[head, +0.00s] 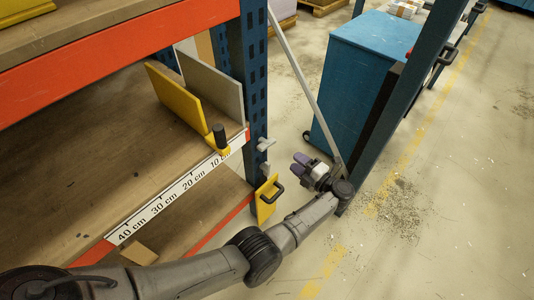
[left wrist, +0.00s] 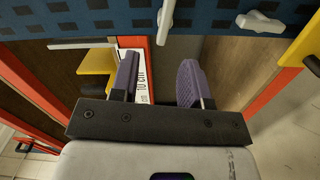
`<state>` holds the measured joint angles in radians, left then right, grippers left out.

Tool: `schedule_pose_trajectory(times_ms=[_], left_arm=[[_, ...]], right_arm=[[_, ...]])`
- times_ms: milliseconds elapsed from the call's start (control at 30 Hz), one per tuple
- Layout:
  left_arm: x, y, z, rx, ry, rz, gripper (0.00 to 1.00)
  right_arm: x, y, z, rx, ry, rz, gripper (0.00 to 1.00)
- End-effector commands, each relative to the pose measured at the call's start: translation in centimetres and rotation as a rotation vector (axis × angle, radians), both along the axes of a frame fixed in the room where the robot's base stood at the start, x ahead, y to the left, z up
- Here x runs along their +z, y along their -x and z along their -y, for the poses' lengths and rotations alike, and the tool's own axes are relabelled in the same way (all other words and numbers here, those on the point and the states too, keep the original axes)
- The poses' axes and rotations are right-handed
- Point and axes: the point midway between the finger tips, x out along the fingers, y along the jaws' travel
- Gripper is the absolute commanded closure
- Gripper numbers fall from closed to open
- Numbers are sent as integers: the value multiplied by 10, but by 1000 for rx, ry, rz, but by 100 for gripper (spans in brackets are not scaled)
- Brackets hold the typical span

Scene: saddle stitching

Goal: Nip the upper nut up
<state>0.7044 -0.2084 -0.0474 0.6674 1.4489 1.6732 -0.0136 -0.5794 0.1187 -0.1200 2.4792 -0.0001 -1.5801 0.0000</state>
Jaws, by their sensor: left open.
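The upper nut (head: 265,143) is a pale grey wing-shaped nut on the blue slotted post, above a similar lower nut (head: 264,169). In the left wrist view the upper nut (left wrist: 165,20) lies across the post and the lower nut (left wrist: 258,23) lies more along it. My left gripper (head: 301,161) is open and empty, to the right of the post and apart from both nuts. In the left wrist view its purple-padded fingers (left wrist: 157,78) are spread, with the upper nut beyond the gap between them. My right gripper is not in view.
The blue post (head: 257,90) carries a wooden shelf with a centimetre scale (head: 180,186) on its edge. A yellow plate with a dark handle (head: 267,199) sits below the nuts. A yellow stop (head: 217,141) stands on the shelf. A blue cabinet (head: 360,85) stands behind.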

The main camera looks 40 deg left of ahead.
Motion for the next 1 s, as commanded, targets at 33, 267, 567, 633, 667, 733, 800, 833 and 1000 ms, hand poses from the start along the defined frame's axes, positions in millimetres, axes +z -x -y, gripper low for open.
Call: schedule_pose_trajectory(times_ms=[33,267,567,633,667,733,800,833,1000], left_arm=[[-6,1,1,18,4,-4,57],[-7,4,-18,52,10,-11,57],[-9,1,-74,50,8,-10,57],[-8,1,-86,49,7,-10,57],[-8,0,-91,49,8,-10,57],[-8,0,-102,49,8,-10,57],[-8,-1,-110,47,9,-9,57],[-8,-1,-114,48,8,-10,57],[-8,-2,-129,48,9,-11,57]], right_arm=[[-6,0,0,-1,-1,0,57],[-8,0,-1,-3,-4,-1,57],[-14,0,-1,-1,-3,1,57],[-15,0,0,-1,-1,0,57],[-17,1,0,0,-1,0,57],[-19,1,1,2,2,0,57],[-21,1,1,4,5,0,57],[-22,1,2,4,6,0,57],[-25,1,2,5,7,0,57]])
